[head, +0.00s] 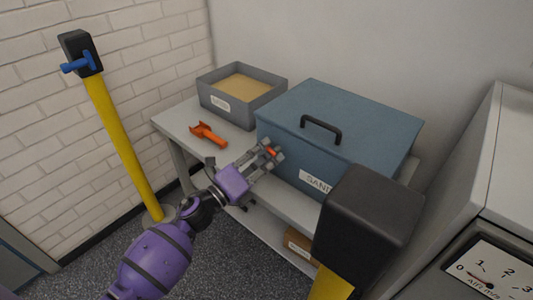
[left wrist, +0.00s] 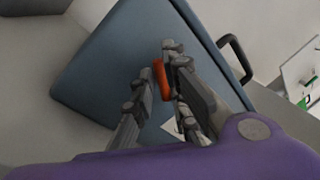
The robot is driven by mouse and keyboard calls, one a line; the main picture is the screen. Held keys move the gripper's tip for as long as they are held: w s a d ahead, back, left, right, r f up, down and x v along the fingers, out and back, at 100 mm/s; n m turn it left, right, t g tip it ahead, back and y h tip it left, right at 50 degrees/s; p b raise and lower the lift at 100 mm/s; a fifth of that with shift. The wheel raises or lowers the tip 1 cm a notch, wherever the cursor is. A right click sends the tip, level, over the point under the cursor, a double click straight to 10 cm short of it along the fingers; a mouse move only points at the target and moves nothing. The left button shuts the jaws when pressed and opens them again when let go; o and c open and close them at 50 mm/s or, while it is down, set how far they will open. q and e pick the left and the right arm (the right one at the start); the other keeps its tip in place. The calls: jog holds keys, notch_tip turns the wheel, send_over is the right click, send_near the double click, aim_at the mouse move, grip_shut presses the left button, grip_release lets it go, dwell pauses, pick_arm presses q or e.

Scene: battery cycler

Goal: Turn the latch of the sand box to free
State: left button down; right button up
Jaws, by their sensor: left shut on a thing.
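The sand box (head: 335,135) is a blue-grey lidded box with a black handle on top and a label reading SAND on its front. It fills much of the left wrist view (left wrist: 130,60). Its latch (head: 271,150) is a small orange-red piece on the front face, left of the label; it also shows in the left wrist view (left wrist: 161,79). My left gripper (head: 270,153) is at the front face with its fingers on either side of the latch, shut on it. The fingers partly hide the latch. My right gripper is not in view.
A grey open tray of sand (head: 205,95) and an orange scoop (head: 209,135) are on the table (head: 172,124) left of the box. A yellow post with a black head (head: 120,140) stands at left. Another black-topped yellow post (head: 367,220) stands in front, at right.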

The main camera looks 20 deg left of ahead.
pick_arm(q)
jog(key=shift+d+n+t+y+p, duration=0.1)
jog(key=shift+n+t+y+p, duration=0.3)
jog(key=shift+n, duration=1.45)
jog(key=shift+d+n+t+y+p, duration=0.15)
jog(key=shift+n+y+p, duration=0.45)
jog(key=shift+n, duration=1.25)
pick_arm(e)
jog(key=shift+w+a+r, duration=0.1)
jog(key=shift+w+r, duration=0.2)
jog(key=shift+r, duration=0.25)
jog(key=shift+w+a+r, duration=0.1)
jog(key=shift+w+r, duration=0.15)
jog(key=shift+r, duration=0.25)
pick_arm(q)
jog(key=shift+a, duration=0.1)
jog(key=shift+r, duration=0.1)
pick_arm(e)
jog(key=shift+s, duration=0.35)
pick_arm(q)
jog(key=c, duration=1.9)
grip_release()
jog(key=shift+o, duration=0.2)
jog(key=v, duration=1.2)
jog(key=shift+a, duration=0.15)
